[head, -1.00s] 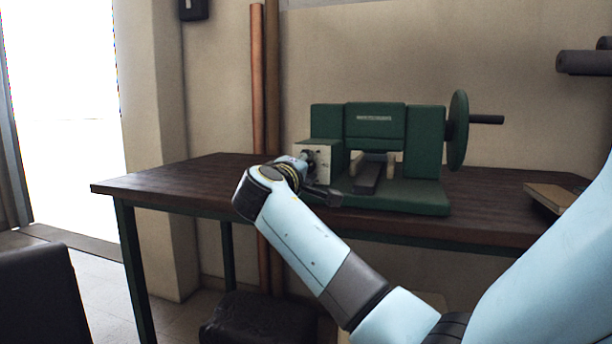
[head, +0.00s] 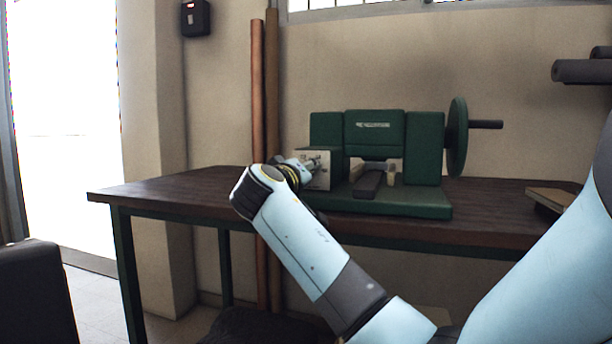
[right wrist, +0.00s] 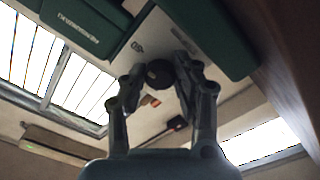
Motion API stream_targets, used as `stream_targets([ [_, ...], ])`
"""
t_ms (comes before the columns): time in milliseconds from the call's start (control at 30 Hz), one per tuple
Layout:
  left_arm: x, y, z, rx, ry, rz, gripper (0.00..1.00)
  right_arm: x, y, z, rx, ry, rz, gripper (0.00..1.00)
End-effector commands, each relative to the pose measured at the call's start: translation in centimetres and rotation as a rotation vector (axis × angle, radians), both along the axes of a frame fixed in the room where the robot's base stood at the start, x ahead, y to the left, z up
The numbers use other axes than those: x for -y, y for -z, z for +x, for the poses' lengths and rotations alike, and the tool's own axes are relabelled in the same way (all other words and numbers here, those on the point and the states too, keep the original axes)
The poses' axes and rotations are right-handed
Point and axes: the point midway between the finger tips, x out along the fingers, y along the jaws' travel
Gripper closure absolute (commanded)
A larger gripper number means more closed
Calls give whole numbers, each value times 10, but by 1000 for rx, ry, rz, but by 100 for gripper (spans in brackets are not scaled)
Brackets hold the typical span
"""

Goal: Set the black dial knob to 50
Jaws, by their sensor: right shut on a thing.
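The black dial knob (right wrist: 158,73) sits on a cream plate (right wrist: 205,32) of the green machine (right wrist: 90,15). My right gripper (right wrist: 159,69) has one finger on each side of the knob and is shut on it. A dark marking is printed on the plate beside the knob, too small and turned to read surely. In the head view the green machine (head: 425,150) stands on the table, and the cream plate (head: 318,170) is at its left end. My right wrist is in front of that plate and hides the knob there. My left gripper is not in view.
The dark wooden table (head: 160,190) has free room left of the machine. A handwheel (head: 457,137) with a dark handle juts out at the machine's right. A flat box (head: 553,198) lies at the table's right. Two tall pipes (head: 258,90) stand behind the table.

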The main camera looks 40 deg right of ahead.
Motion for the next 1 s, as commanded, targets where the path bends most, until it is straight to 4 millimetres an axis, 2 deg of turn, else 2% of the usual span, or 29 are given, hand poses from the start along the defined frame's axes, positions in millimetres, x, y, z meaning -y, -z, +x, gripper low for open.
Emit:
stream_targets([
  [33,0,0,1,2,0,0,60,0,5,0,-5,1,9,100],
  [333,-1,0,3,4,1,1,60,0,5,0,-5,1,10,100],
  [367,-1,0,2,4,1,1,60,0,5,0,-5,1,10,69],
  [533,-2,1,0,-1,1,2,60,0,4,0,-3,1,6,47],
  [833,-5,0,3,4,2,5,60,-2,2,-1,-1,0,4,47],
  [1000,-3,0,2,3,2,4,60,-22,3,-11,0,-2,9,47],
])
